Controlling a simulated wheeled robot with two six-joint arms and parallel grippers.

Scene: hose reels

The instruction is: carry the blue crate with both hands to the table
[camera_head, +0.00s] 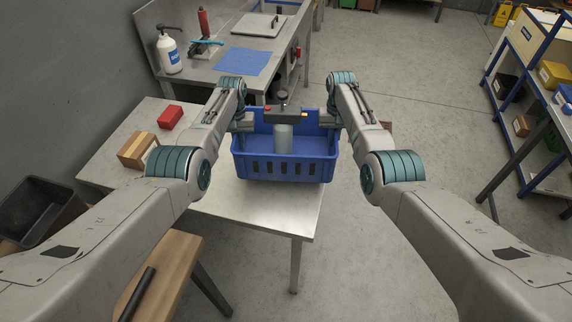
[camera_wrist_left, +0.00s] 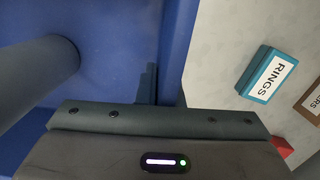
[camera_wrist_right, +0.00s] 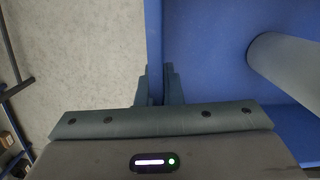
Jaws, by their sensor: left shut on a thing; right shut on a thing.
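The blue crate (camera_head: 285,168) is in the middle of the head view, upright, with a grey cylinder (camera_head: 284,138) inside. My left gripper (camera_head: 243,121) is shut on its left wall, and my right gripper (camera_head: 328,120) is shut on its right wall. The gripped walls also show in the left wrist view (camera_wrist_left: 178,50) and right wrist view (camera_wrist_right: 154,45).
A red box (camera_head: 170,117) and a brown box (camera_head: 137,150) stand on the table's left part. A teal box labelled RINGS (camera_wrist_left: 268,75) shows in the left wrist view. A steel bench (camera_head: 205,60) stands behind, a dark bin (camera_head: 42,208) at left, blue shelving (camera_head: 520,120) at right.

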